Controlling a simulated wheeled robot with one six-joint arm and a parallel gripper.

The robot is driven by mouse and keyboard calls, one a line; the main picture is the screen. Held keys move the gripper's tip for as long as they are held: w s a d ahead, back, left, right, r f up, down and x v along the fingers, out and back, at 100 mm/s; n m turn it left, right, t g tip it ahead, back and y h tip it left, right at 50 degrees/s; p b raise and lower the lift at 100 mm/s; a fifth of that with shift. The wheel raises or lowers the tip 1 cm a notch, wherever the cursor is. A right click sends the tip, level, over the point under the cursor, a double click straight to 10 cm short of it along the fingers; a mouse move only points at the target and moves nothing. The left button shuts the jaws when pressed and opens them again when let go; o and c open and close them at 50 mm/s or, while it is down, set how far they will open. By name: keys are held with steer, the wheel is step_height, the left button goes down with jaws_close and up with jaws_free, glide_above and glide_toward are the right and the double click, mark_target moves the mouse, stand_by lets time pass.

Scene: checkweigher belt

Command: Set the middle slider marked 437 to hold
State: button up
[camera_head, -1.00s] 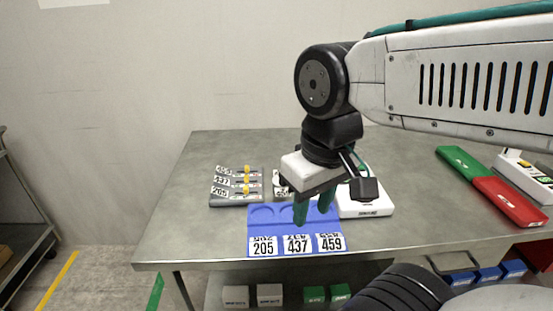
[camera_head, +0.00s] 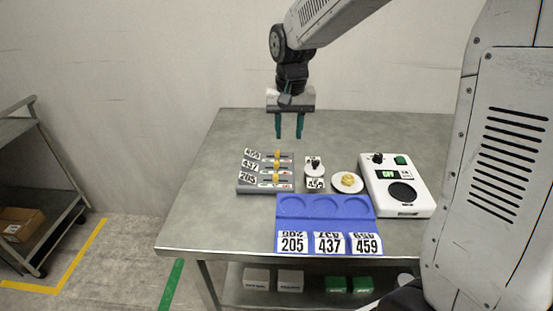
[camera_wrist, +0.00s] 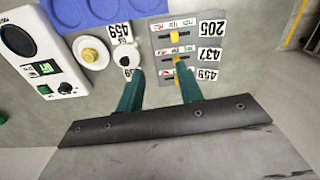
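The grey slider panel (camera_head: 243,187) sits on the table's left part, with three yellow knobs and tags 459, 437 and 205. The middle slider's yellow knob (camera_head: 277,165) is beside tag 437 (camera_head: 249,166), around mid-track; the track's markings are too small to read. In the wrist view, tag 437 (camera_wrist: 210,55) is between 205 and 459, and the middle knob (camera_wrist: 176,57) is partly hidden by a fingertip. My gripper (camera_head: 289,134) is open and empty, fingers down, above and behind the panel. It also shows in the wrist view (camera_wrist: 158,68).
Right of the panel are a small white round piece with a black knob (camera_head: 315,167), a white dish (camera_head: 346,183) with a yellow piece, and a white scale (camera_head: 421,206). A blue tray (camera_head: 327,225) with tags lies in front. The table behind the panel is clear.

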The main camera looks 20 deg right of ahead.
glide_above(276, 162)
steer(key=shift+m, duration=0.4)
step_height(276, 162, down, 6)
steer(key=shift+s+f, duration=0.1)
steer(key=shift+f, duration=0.45)
step_height(276, 162, down, 7)
steer(key=shift+f, duration=0.1)
